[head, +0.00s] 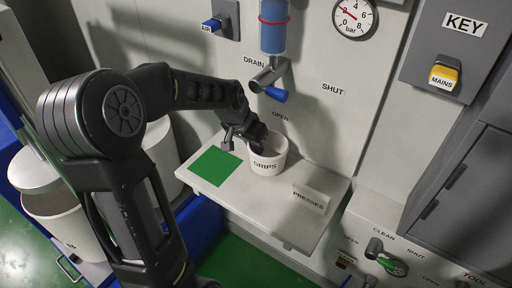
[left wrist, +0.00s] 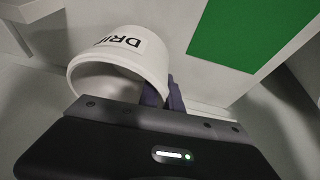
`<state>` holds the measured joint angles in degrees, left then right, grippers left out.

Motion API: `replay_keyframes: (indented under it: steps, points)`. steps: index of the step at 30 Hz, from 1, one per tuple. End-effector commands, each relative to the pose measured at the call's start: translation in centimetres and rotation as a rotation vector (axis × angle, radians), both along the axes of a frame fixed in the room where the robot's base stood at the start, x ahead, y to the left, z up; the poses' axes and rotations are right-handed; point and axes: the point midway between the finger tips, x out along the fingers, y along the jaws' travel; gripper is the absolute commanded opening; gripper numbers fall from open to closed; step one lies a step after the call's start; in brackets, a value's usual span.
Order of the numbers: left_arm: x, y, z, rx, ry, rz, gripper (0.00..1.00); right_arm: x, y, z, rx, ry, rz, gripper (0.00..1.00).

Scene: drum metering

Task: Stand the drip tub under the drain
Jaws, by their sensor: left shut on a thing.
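The drip tub (head: 268,165) is a white cup labelled DRIPS. It appears upright at the shelf (head: 240,200), right of the green square (head: 215,166). My left gripper (head: 250,137) is shut on the tub's left wall near the rim. In the left wrist view the tub (left wrist: 135,60) sits at the fingers (left wrist: 165,95), its label upside down. I cannot tell whether its base touches the shelf. The drain (head: 268,76), a metal spout with a blue lever (head: 276,94), is on the wall above the tub. My right gripper is not in view.
A PRESSES sign (head: 309,199) stands on the shelf's right part. A white bin (head: 65,215) stands at the left. A gauge (head: 354,16) and a key box (head: 452,55) with a yellow MAINS switch are on the wall. A green-handled valve (head: 390,264) is at lower right.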

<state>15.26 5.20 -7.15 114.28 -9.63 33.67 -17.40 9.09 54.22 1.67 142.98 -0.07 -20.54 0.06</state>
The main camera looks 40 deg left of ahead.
Motion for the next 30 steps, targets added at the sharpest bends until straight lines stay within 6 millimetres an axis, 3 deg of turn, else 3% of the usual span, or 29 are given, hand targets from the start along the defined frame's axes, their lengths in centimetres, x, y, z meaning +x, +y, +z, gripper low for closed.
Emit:
replay_keyframes:
  steps: [4, 15, 16, 23, 30]
  points:
    - [0.38, -0.02, -1.08, 0.000, 0.001, -0.001, 0.00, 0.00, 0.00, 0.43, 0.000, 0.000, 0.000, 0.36]
    - [0.41, 0.00, -1.64, 0.000, 0.000, -0.001, 0.00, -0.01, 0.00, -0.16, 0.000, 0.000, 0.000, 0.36]
    - [0.39, 0.01, -1.54, 0.000, 0.000, -0.001, 0.10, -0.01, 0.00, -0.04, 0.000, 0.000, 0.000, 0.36]
    - [0.38, 0.00, -1.48, 0.000, 0.000, -0.001, 0.29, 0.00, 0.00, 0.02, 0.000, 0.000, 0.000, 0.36]
    - [0.38, 0.00, -1.45, 0.000, 0.000, -0.001, 0.30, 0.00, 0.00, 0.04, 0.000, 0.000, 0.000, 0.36]
